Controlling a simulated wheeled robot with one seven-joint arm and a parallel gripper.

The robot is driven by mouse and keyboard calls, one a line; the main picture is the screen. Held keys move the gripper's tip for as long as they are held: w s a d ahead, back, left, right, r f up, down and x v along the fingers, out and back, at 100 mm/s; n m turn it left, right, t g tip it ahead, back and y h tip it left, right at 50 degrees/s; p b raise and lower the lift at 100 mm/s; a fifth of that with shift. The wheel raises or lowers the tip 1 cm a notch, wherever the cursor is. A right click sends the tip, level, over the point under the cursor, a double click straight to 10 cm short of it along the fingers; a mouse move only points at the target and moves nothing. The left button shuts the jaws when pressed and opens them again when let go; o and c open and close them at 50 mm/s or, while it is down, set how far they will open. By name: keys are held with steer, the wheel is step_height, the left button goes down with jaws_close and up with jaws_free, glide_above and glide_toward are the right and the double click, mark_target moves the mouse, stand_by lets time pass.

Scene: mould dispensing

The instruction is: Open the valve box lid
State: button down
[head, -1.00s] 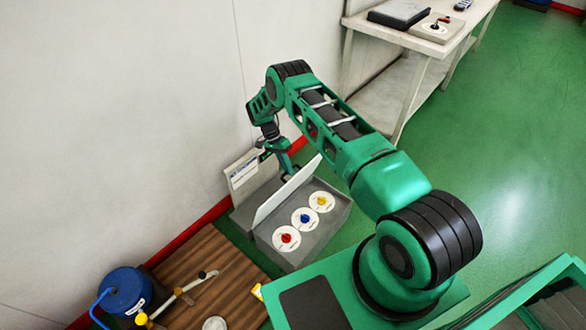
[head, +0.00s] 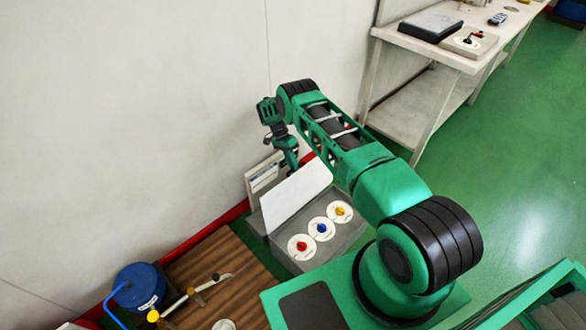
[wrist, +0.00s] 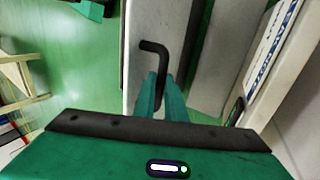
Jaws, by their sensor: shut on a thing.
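The valve box (head: 347,236) is a grey box on the floor by the wall, with red, blue and yellow knobs on white round dials. Its white lid (head: 294,195) stands raised on the wall side and leans back, so the dials are uncovered. My gripper (head: 292,164) is at the lid's upper edge, on its far side. In the wrist view my gripper (wrist: 164,88) has its green fingers closed around a black bent handle (wrist: 157,50).
A white sign panel (head: 263,174) stands behind the box, close to my gripper. A blue drum (head: 138,288) and pipes are on a wooden deck at the lower left. A white table (head: 440,50) stands at the upper right. Green floor to the right is open.

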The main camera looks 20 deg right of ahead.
steer(key=shift+s+a+f, duration=0.2)
steer(key=shift+a, duration=0.05)
steer(key=c, duration=1.8)
jaws_free()
steer(key=shift+d, duration=0.1)
steer(key=shift+w+d+r, duration=0.1)
steer(key=shift+d, duration=0.05)
steer(key=v, duration=1.1)
steer(key=shift+w, duration=0.15)
